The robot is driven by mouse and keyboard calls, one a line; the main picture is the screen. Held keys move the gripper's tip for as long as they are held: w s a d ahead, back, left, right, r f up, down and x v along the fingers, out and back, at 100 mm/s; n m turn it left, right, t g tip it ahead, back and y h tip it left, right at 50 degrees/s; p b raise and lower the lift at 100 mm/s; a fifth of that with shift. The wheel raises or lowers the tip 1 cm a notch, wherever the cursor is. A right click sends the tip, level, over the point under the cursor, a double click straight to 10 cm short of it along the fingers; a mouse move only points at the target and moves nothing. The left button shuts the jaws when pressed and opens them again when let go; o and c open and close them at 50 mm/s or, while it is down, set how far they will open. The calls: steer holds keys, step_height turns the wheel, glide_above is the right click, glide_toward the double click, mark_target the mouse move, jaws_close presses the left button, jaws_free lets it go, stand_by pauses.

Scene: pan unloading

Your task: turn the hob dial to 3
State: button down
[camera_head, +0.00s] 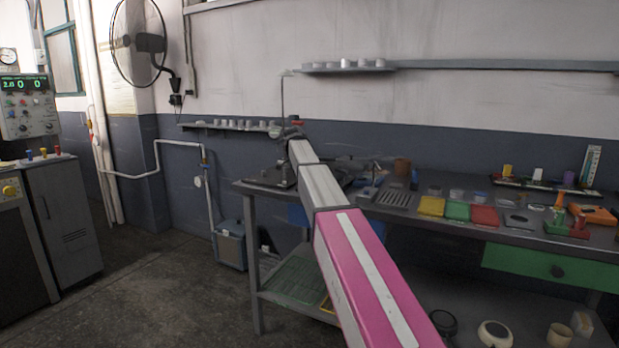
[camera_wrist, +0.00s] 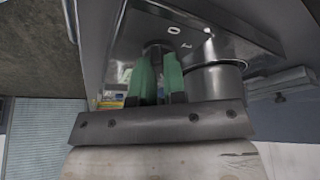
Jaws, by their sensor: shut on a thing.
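The hob (camera_wrist: 235,40) shows in the wrist view as a dark metal plate with the marks 0 and 1. Its dial (camera_wrist: 155,48) is a dark knob beside the marks, largely hidden between the fingers. My gripper (camera_wrist: 157,72) has green fingers, shut on the dial from both sides. I cannot see which mark the dial points at, and no 3 is visible. In the head view the hob (camera_head: 268,180) is a dark shape at the table's left end, partly hidden by my arm.
A grey metal cylinder (camera_wrist: 213,82) stands close beside the fingers. A wall shelf (camera_head: 450,65) runs above. Floor at left is clear.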

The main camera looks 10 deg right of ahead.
steer(key=m+g, duration=0.1)
steer(key=m, duration=0.3)
steer(key=shift+s+d+f+g, duration=0.1)
steer(key=shift+d+f+g, duration=0.05)
steer(key=shift+f+g, duration=0.25)
steer(key=shift+s+m+g+y, duration=0.1)
steer(key=shift+m+g+y, duration=0.3)
steer(key=shift+m, duration=1.3)
steer(key=shift+s+d, duration=0.1)
steer(key=c, duration=1.2)
jaws_free()
steer(key=shift+f, duration=0.1)
steer(key=shift+w+r, duration=0.25)
